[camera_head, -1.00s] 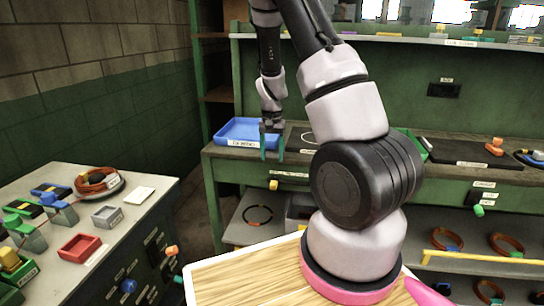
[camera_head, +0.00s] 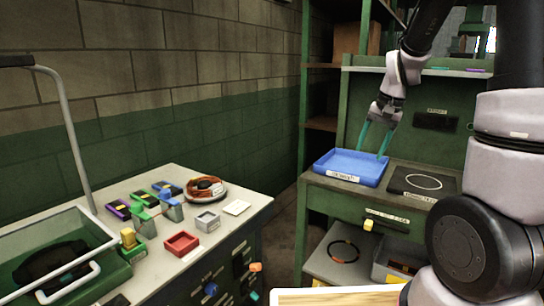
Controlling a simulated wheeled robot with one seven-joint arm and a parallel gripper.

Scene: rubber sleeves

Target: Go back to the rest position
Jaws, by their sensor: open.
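My gripper (camera_head: 374,140) is at the right of the head view, with its two teal fingers pointing down and spread apart. Nothing shows between the fingers. It is over the blue tray (camera_head: 330,168) on the green workbench (camera_head: 318,192); I cannot tell how high the fingertips are above it. My arm comes in from the upper right.
A side cabinet at left carries a red bin (camera_head: 181,244), a grey bin (camera_head: 207,221), a cable coil (camera_head: 205,188) and several coloured parts. A green cart (camera_head: 60,262) stands at the lower left. A black mat (camera_head: 422,183) lies right of the tray.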

